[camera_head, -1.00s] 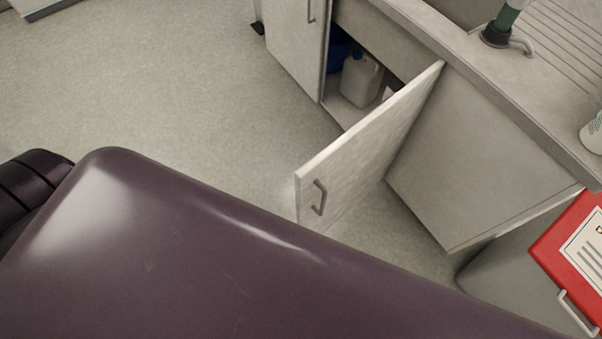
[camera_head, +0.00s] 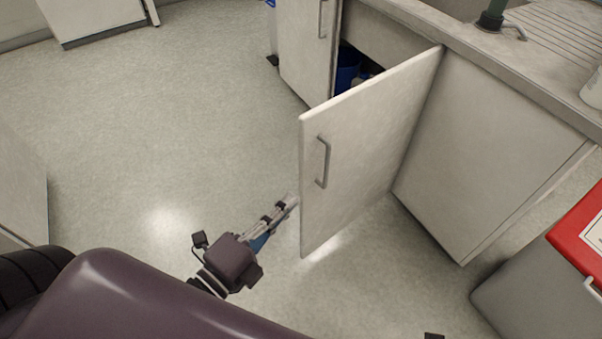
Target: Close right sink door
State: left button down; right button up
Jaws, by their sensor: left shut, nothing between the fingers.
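The right sink door (camera_head: 365,145) is a pale panel with a grey bar handle (camera_head: 323,162). It stands open, swung out from the sink cabinet (camera_head: 480,150). My left gripper (camera_head: 290,203) is low, at the door's free left edge, with its fingers together and nothing seen in them. Whether the fingertips touch the door cannot be told. Inside the cabinet a blue container (camera_head: 347,68) shows in part; the door hides the rest. My right gripper is not in view.
The left sink door (camera_head: 305,45) is beside the opening. The counter (camera_head: 470,45) with a tap (camera_head: 512,27) is above. Open floor (camera_head: 150,130) lies to the left.

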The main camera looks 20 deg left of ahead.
aim_at(303, 162)
pick_arm(q)
jog(key=shift+w+a+p, duration=0.15)
jog(key=shift+w+p, duration=0.15)
jog(key=shift+w, duration=1.6)
jog(key=shift+w+a+p, duration=0.15)
jog(key=shift+w+p, duration=0.2)
jog(key=shift+w, duration=1.5)
jog(key=shift+w+a+p, duration=0.15)
jog(key=shift+w+p, duration=0.15)
jog(key=shift+w, duration=1.6)
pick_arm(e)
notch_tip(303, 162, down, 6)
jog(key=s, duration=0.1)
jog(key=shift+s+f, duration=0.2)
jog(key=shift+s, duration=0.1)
